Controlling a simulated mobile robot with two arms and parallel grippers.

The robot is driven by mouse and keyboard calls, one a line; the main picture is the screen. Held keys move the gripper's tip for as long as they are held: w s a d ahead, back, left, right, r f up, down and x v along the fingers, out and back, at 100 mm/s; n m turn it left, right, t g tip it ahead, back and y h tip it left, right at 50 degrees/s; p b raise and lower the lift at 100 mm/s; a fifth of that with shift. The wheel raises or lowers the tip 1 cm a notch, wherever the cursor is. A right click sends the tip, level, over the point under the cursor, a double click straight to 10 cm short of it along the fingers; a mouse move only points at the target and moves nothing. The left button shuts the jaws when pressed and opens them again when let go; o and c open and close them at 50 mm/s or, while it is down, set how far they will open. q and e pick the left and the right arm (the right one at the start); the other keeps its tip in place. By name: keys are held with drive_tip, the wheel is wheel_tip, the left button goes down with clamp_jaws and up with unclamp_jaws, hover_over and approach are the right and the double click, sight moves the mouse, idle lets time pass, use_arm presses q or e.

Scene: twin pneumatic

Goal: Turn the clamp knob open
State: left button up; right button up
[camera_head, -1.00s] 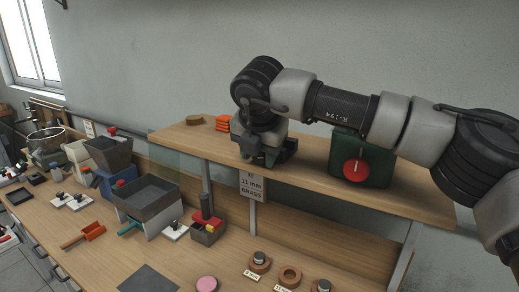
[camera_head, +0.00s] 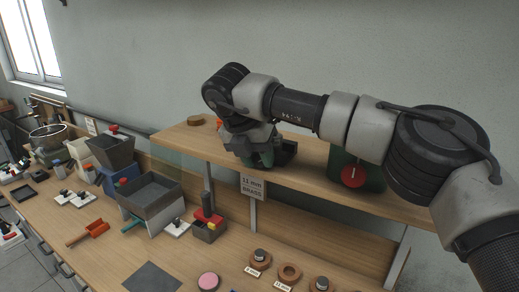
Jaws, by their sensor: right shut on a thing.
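My right gripper (camera_head: 267,157) is at the upper shelf, its arm reaching in from the right. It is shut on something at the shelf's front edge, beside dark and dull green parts. The arm and gripper hide most of what it holds, so I cannot tell whether this is the clamp knob. A round red knob (camera_head: 353,178) sits on the front of a dark green box (camera_head: 372,180) farther right, below my forearm. The gripper is apart from that knob. My left gripper is not in view.
The wooden shelf (camera_head: 400,208) carries a small brown disc (camera_head: 195,121). A sign (camera_head: 253,187) hangs from its edge. The bench below holds a grey hopper bin (camera_head: 150,195), an orange scoop (camera_head: 88,233) and round wooden holders (camera_head: 289,272). The bench front is partly clear.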

drive_tip(key=o, duration=0.6)
drive_tip(key=shift+a, duration=0.1)
drive_tip(key=shift+r, duration=0.1)
drive_tip(key=b+v, duration=0.2)
drive_tip(key=v, duration=0.8)
drive_tip(key=shift+s+a+r, duration=0.1)
drive_tip(key=shift+r, duration=0.25)
